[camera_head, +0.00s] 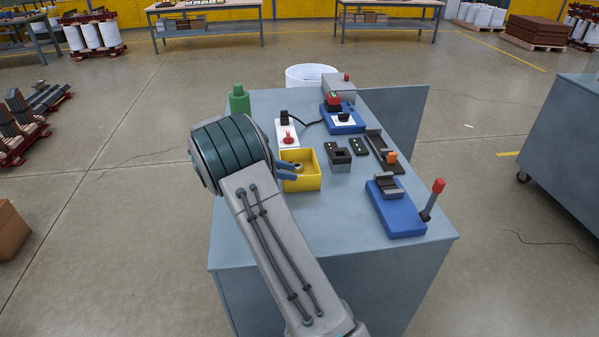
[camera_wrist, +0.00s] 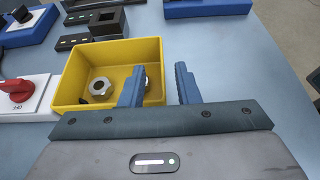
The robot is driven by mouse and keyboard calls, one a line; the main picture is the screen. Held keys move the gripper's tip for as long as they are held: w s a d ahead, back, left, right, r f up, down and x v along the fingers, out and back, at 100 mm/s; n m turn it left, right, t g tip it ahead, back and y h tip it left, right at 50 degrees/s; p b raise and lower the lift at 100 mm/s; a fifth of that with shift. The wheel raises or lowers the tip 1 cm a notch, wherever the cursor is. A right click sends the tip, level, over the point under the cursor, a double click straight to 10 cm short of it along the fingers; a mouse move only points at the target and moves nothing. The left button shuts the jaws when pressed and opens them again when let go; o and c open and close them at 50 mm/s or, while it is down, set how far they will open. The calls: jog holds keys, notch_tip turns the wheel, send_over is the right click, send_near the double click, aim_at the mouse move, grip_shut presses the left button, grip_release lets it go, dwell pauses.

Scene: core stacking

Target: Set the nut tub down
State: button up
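The nut tub is a yellow open box (camera_head: 309,184) that appears to rest upright on the grey-blue table. In the wrist view the tub (camera_wrist: 68,88) holds a silver nut (camera_wrist: 99,87) and a second nut, partly hidden by my left finger. My gripper (camera_wrist: 159,72) has its blue fingers apart, one inside the tub and one outside, with the right wall between them. I see gaps between the wall and the fingers. In the head view my gripper (camera_head: 285,170) is at the tub's left side, partly hidden by my arm.
The table (camera_head: 330,228) also holds a white block with a red knob (camera_head: 287,133), a dark square block (camera_head: 338,158), a blue lever fixture (camera_head: 398,213) and a green bottle (camera_head: 239,102). The table's front is clear. A white bin (camera_head: 308,74) stands behind it.

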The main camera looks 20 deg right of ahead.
jog(key=x, duration=0.5)
jog(key=shift+s+f+p, duration=0.1)
jog(key=shift+f+p, duration=0.15)
jog(key=shift+p, duration=0.15)
grip_shut()
